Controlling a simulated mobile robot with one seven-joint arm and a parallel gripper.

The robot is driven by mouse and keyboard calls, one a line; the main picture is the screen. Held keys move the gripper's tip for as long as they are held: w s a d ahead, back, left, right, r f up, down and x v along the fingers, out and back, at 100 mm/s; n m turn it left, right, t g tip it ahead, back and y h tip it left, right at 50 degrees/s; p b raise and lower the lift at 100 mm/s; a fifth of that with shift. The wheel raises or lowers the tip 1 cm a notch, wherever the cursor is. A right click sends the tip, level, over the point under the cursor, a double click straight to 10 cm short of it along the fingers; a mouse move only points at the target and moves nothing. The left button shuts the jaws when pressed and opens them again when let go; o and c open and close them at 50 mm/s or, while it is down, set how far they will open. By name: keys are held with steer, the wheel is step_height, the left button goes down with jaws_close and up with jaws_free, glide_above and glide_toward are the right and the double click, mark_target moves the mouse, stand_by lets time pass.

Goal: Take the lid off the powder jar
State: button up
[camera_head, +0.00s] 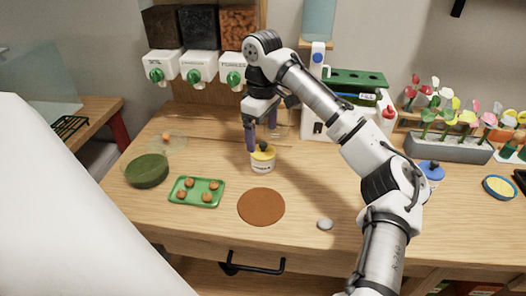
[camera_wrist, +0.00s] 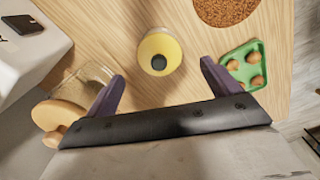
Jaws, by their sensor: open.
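The powder jar (camera_head: 263,163) is a small white jar with a label, standing upright on the wooden table. Its yellow lid (camera_head: 263,151) is on it. In the wrist view the lid (camera_wrist: 159,52) shows from above with a dark round knob in its middle. My gripper (camera_head: 262,139) is above and just behind the jar, pointing down. Its two purple fingers (camera_wrist: 162,78) are wide apart with nothing between them. In the wrist view the jar lies ahead of the fingertips, and I see no contact with the lid.
A green tray (camera_head: 177,203) with several small brown balls, a dark green bowl (camera_head: 147,172) and a brown round mat (camera_head: 261,206) lie nearby. A clear container (camera_wrist: 84,83) with a wooden lid-like disc (camera_wrist: 52,114) is beside one finger. A grey stone (camera_head: 325,224) lies at front right.

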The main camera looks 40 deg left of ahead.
mark_target(263, 143)
step_height(263, 143, down, 4)
steer(key=shift+f+p, duration=0.25)
steer(key=shift+p, duration=0.15)
steer(key=c, duration=1.1)
